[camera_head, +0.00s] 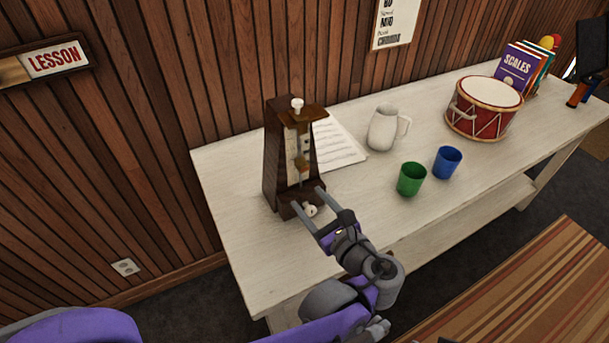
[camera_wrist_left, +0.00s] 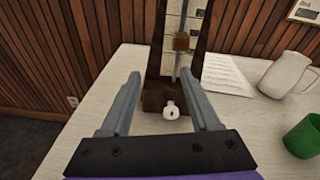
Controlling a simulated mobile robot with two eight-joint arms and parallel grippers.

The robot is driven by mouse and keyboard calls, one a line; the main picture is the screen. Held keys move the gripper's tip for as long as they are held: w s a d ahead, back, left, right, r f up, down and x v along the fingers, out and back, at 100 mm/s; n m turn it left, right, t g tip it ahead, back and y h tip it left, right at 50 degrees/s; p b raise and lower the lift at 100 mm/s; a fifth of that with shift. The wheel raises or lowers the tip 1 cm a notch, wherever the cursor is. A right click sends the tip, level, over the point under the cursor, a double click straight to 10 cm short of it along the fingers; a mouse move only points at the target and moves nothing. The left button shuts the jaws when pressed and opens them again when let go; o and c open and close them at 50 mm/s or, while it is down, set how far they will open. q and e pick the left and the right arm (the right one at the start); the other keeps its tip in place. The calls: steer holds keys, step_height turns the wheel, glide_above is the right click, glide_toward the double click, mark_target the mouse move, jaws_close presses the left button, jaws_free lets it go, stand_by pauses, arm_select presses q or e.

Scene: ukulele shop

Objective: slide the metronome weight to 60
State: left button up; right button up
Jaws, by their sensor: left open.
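The dark wooden metronome (camera_head: 275,160) stands upright at the left end of the pale table, its open front showing a light scale and a thin rod. The small brass-brown weight (camera_wrist_left: 181,42) sits on the rod in the left wrist view; the number beside it is too small to read. My left gripper (camera_head: 306,198) is open and empty, its two fingers apart in front of the metronome's lower part. In the left wrist view the fingertips (camera_wrist_left: 161,74) lie below the weight in the picture. A white knob (camera_wrist_left: 171,110) on the metronome's base shows between the fingers. My right gripper is out of view.
Sheet music (camera_head: 338,142) lies behind and right of the metronome. A white jug (camera_head: 382,130), a green cup (camera_head: 411,179), a blue cup (camera_head: 447,162), a red drum (camera_head: 484,110) and books (camera_head: 520,68) stand further right. The front left of the table (camera_head: 250,250) is bare.

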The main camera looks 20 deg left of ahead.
mark_target(305, 169)
arm_select(q)
steer(key=w+a, duration=0.1)
steer(key=w, duration=0.1)
steer(key=w+a+r+m+t, duration=0.1)
steer(key=w+a, duration=0.1)
steer(key=w, duration=0.1)
steer(key=w+a+m+y, duration=0.1)
steer(key=w, duration=0.2)
steer(key=shift+w+a+r+t, duration=0.15)
steer(key=shift+a+r+t, duration=0.1)
steer(key=shift+r+t, duration=0.05)
jaws_close()
stand_by(1.4)
